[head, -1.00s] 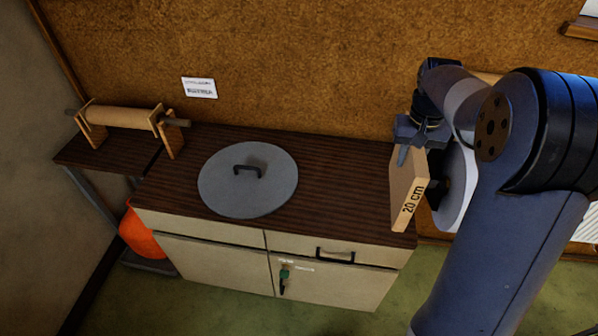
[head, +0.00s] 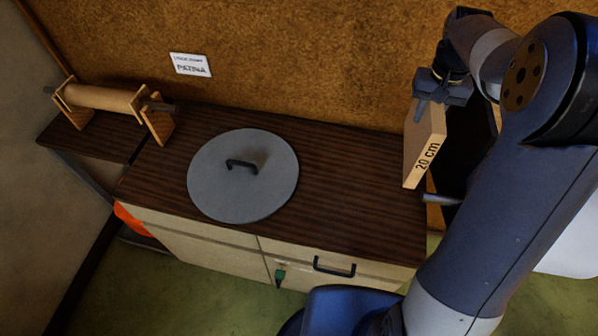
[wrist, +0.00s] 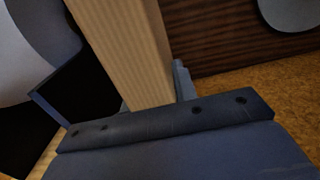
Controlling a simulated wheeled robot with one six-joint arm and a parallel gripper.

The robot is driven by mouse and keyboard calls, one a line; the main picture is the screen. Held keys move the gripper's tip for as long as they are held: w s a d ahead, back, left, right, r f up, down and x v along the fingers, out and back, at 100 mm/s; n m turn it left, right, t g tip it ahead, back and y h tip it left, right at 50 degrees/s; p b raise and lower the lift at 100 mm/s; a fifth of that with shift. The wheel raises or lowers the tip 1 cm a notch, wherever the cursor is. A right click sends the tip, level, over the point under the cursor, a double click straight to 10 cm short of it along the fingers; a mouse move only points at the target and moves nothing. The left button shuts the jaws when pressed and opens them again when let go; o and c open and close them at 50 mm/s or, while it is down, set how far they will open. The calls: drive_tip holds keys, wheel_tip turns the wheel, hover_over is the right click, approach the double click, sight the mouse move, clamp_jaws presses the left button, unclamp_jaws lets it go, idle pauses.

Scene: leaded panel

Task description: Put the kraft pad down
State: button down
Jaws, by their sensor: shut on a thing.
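The kraft pad (head: 424,146) is a tan block marked "20 cm" on its narrow edge. It hangs upright and slightly tilted below my gripper (head: 434,103), at the right end of the dark wood cabinet top (head: 340,170). My gripper is shut on the pad's upper end. Whether the pad's lower edge touches the cabinet top is hard to tell. In the wrist view the pad (wrist: 125,45) runs up from between the jaws (wrist: 150,105), with the dark wood top (wrist: 240,40) beyond it.
A round grey lid (head: 243,176) with a black handle lies on the cabinet top left of the pad. A roll on a wooden stand (head: 105,98) is at the far left. Bare top lies between lid and pad. A black thing (head: 470,150) is right of the pad.

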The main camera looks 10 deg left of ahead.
sight(415, 142)
drive_tip(key=shift+s+f+b, duration=0.2)
drive_tip(key=shift+f+b, duration=0.55)
drive_tip(key=shift+f, duration=0.05)
wheel_tip(415, 142, down, 8)
drive_tip(key=b, duration=0.8)
drive_tip(key=shift+w+f, duration=0.15)
wheel_tip(415, 142, down, 10)
drive_tip(key=shift+p, duration=0.4)
